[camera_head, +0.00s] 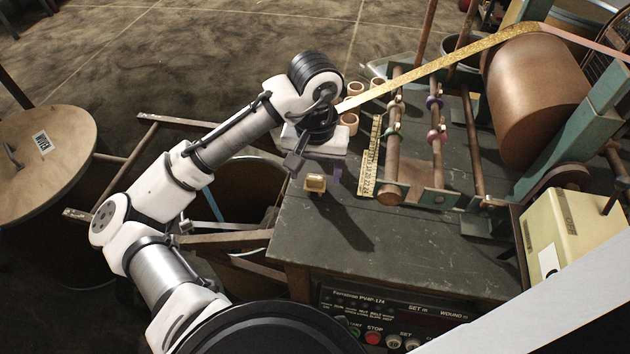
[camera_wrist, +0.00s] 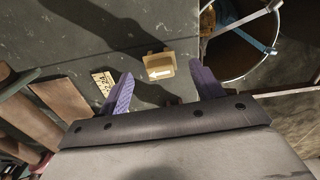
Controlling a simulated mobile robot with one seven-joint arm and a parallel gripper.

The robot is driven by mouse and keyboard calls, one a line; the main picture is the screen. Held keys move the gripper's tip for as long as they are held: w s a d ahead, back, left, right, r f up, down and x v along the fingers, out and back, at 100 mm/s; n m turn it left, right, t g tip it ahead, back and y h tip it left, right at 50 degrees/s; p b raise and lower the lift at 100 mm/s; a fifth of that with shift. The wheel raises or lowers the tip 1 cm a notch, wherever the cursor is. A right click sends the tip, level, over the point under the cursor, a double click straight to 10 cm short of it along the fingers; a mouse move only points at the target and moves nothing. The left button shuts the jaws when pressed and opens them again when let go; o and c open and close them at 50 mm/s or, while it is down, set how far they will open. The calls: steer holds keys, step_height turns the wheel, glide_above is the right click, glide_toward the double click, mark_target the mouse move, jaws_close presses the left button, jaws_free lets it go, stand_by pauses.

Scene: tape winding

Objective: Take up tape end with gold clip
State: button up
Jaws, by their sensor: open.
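The gold clip (camera_head: 315,183) is a small block on the dark green bench top, near its left edge. In the wrist view the clip (camera_wrist: 160,64) has a pale mark on it and lies just beyond my fingertips, roughly between their lines. My gripper (camera_wrist: 163,82) is open and empty, with two purple fingers apart. In the head view my gripper (camera_head: 319,170) hangs over the bench, just above and beside the clip. A gold tape (camera_head: 440,62) runs from the copper drum down left to my wrist, where its lower part is hidden. I cannot tell whether it joins the clip.
A copper drum (camera_head: 537,95) and rods with guide rings (camera_head: 437,135) stand right of my gripper. A yellow ruler (camera_head: 369,160) and tape rolls (camera_head: 349,121) are close by. A cream box (camera_head: 570,235) stands front right. An open bin (camera_wrist: 240,45) is beside the bench.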

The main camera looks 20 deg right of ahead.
mark_target(314, 177)
step_height(314, 177, down, 2)
steer(key=shift+f, duration=0.2)
steer(key=c, duration=1)
steer(key=shift+c, duration=0.3)
steer(key=shift+r, duration=0.15)
step_height(314, 177, up, 20)
steer(key=p, duration=0.1)
steer(key=shift+w, duration=0.1)
